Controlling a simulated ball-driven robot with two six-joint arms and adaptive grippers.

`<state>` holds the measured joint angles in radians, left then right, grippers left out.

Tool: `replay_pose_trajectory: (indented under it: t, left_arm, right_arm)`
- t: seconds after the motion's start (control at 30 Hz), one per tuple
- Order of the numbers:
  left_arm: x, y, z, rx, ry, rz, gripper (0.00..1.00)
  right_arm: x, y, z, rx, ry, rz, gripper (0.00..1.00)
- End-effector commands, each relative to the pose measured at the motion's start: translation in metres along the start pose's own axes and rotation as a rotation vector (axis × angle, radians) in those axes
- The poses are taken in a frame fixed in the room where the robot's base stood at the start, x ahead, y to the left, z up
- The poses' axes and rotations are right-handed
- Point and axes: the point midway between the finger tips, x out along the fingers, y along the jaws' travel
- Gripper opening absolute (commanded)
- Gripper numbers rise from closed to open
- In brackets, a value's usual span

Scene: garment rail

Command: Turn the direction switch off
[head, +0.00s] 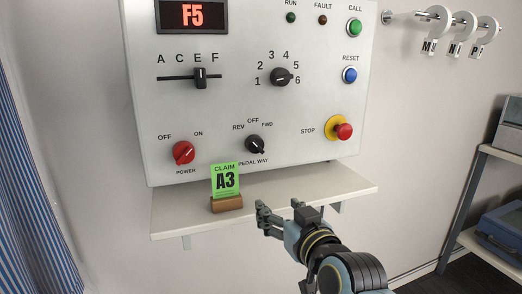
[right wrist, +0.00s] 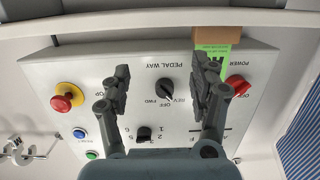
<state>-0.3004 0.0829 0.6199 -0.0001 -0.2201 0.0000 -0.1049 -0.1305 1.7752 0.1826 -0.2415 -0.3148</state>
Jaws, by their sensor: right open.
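The direction switch (head: 255,145) is a black knob low on the grey panel, among the labels REV, OFF and FWD and above PEDAL WAY. Its grip slants from upper left to lower right, with the upper end toward REV. In the right wrist view, which is upside down, the switch (right wrist: 165,88) shows between my fingers, beyond them. My right gripper (head: 268,216) is open and empty, below the switch and in front of the shelf, apart from the panel. Its two fingers (right wrist: 163,78) are spread wide in the right wrist view. My left gripper is not in view.
A red power knob (head: 183,152) is left of the switch, and a red stop button (head: 343,131) is right. A green claim card (head: 225,180) in a wooden block stands on the shelf (head: 290,191), below and left of the switch. Hooked tags (head: 435,28) hang at right.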

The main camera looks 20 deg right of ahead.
Motion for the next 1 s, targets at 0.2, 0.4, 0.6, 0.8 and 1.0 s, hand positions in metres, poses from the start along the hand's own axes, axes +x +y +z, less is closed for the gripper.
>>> replay_pose_trajectory:
  t: [0.2, 0.4, 0.6, 0.8, 1.0]
  left_arm:
    - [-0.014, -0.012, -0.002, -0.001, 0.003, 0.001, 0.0]
    - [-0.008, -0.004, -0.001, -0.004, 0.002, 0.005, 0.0]
    - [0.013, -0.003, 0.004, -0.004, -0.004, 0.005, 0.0]
    - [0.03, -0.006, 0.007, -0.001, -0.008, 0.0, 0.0]
    - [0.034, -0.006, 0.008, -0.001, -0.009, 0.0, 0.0]
  right_arm:
    - [-0.005, -0.011, -0.09, 0.002, 0.142, 0.013, 0.62]
    - [0.019, -0.006, -0.097, 0.004, 0.153, 0.013, 0.62]
    - [0.062, -0.007, -0.098, 0.004, 0.151, 0.012, 0.62]
    - [0.091, -0.006, -0.102, 0.004, 0.148, 0.013, 0.62]
    - [0.101, -0.006, -0.107, 0.004, 0.148, 0.014, 0.62]
